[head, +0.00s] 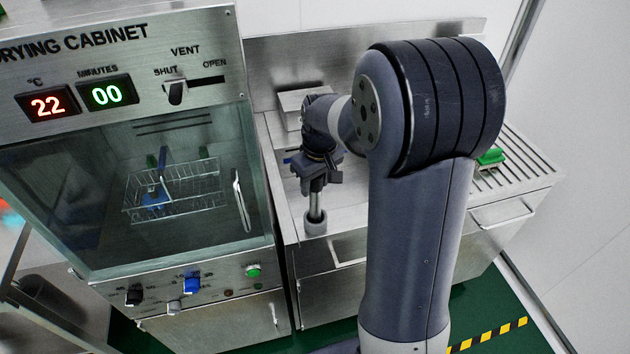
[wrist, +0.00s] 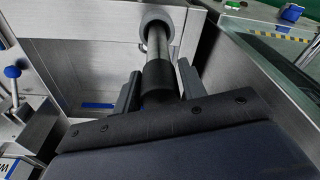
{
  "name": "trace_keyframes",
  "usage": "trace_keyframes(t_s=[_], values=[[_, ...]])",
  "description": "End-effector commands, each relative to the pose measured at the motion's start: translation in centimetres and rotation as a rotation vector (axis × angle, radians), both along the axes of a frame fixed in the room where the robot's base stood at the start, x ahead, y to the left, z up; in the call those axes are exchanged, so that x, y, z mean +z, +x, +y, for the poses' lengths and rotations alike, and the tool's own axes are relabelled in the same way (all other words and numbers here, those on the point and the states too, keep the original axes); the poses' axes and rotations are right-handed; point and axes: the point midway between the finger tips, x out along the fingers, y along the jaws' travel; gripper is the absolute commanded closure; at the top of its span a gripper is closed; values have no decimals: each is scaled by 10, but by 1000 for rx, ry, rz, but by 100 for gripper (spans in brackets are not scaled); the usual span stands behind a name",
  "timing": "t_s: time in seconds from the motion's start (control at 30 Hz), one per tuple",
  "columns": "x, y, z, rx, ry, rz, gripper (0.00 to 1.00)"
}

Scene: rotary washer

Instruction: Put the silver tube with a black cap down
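The silver tube with a black cap (head: 315,205) stands roughly upright, its lower end in a round grey holder (head: 315,224) on the steel worktop. In the wrist view the silver tube (wrist: 178,45) runs from its black cap (wrist: 157,82) to the grey ring of the holder (wrist: 157,22). My gripper (head: 318,184) is over the tube's top. In the wrist view its fingers (wrist: 158,85) are on either side of the cap, with a narrow gap showing on each side, so it looks open. The tube's lower end is hidden inside the holder.
A drying cabinet (head: 120,125) with a glass front and wire basket (head: 175,190) stands at left. A ridged steel drainboard (head: 525,165) with a green object (head: 490,157) lies to the right. A steel backsplash (head: 350,50) rises behind the worktop.

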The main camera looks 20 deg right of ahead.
Motion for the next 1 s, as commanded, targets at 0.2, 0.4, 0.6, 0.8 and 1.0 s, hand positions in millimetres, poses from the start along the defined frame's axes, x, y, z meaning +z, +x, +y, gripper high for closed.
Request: trace_keyframes(t_s=[0.2,0.4,0.6,0.8,1.0], values=[[0,0,0,0,0,0,48],[2,0,0,0,0,0,48],[25,-1,-1,0,0,-5,48],[69,-7,-3,-1,1,-6,48],[106,-11,-5,-1,0,-3,48]])
